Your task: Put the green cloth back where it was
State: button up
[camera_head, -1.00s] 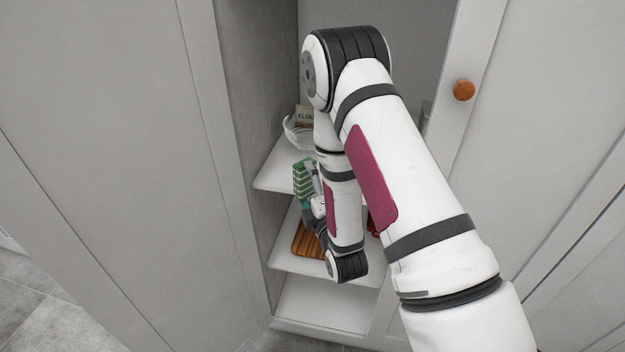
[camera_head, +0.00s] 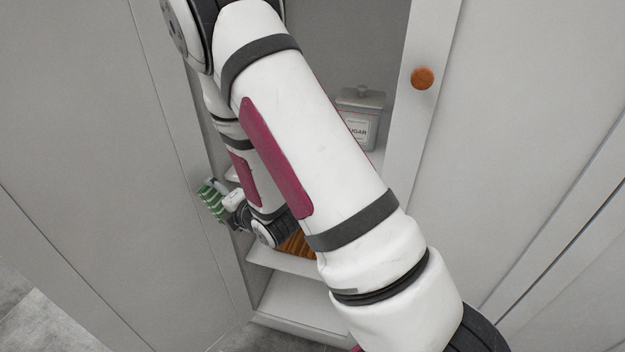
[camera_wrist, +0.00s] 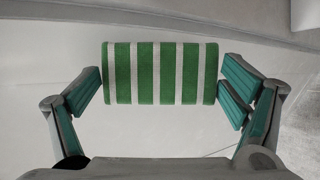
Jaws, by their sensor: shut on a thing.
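The green cloth (camera_wrist: 145,73) is a folded or rolled bundle with white stripes. In the wrist view it spans the space between the two fingers of my gripper (camera_wrist: 162,85), which is shut on it. In the head view the cloth (camera_head: 212,200) shows at the left side of the cabinet opening, in front of the left panel. My gripper (camera_head: 232,202) is partly hidden behind my own arm there.
A grey sugar canister (camera_head: 358,118) stands on an upper shelf. A striped wooden board (camera_head: 296,245) lies on a lower shelf (camera_head: 285,262), partly covered by my arm. A door with a round wooden knob (camera_head: 423,78) is at the right. The bottom compartment looks empty.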

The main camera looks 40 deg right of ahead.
jog(key=s+d+r+n+g+h, duration=0.1)
jog(key=s+d+r+g+h, duration=0.15)
jog(key=s+d, duration=0.3)
jog(key=s+d+r+n+g+h+p, duration=0.1)
jog(key=s+d+r+n+g, duration=0.1)
jog(key=s+d+g, duration=0.3)
jog(key=s+d+r+n+g+h, duration=0.1)
jog(key=s+d+r+g+h, duration=0.2)
jog(key=s, duration=0.4)
jog(key=shift+y, duration=0.55)
jog(key=w+d, duration=0.3)
jog(key=w, duration=0.1)
jog(key=w+d+f, duration=0.1)
jog(key=w+d, duration=0.2)
jog(key=w, duration=0.1)
jog(key=w+d+f+p, duration=0.1)
jog(key=w+d, duration=0.3)
jog(key=shift+w+d, duration=0.1)
jog(key=shift+w, duration=0.2)
jog(key=shift+f, duration=1.75)
jog(key=o, duration=0.8)
jog(key=shift+o, duration=0.2)
jog(key=shift+r, duration=0.15)
